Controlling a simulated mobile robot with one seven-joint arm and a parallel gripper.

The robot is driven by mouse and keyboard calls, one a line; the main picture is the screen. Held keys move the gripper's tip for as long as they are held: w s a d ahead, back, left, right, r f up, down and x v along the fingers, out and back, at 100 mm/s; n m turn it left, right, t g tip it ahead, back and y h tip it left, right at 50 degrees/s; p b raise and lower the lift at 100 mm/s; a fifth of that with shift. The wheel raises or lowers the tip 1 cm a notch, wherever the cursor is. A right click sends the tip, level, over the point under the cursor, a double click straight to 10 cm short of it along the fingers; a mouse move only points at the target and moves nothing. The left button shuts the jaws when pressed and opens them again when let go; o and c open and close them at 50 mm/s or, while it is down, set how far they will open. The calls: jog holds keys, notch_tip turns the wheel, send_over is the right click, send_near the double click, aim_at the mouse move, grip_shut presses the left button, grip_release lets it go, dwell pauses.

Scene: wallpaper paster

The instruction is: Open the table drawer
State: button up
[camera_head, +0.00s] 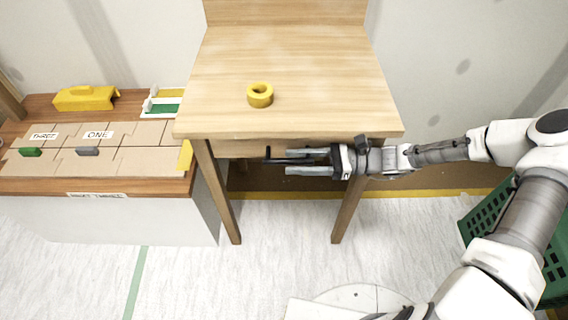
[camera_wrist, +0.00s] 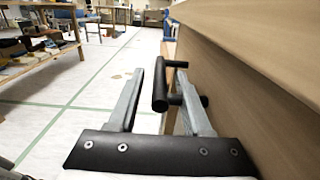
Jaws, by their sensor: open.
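The wooden table (camera_head: 300,60) stands in the middle of the head view, with its drawer front (camera_head: 240,149) under the top's front edge. The drawer front fills the right side of the wrist view (camera_wrist: 255,110). A black bar handle (camera_head: 273,160) sticks out from it; it also shows in the wrist view (camera_wrist: 160,85). My gripper (camera_head: 289,161) reaches in from the right at the handle. Its fingers (camera_wrist: 170,68) are open, one on each side of the bar, with the right finger on the drawer side. Whether either finger touches the bar cannot be told. The drawer appears shut.
A yellow tape roll (camera_head: 260,95) lies on the table top. A low cabinet (camera_head: 100,215) with cardboard pieces and a yellow tool (camera_head: 85,98) stands at left. A green crate (camera_head: 485,215) is at right, partly behind my arm. The floor in front is mostly clear.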

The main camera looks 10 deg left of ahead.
aim_at(284, 159)
jog(key=shift+b+x, duration=0.3)
jog(key=shift+x, duration=1.35)
grip_shut()
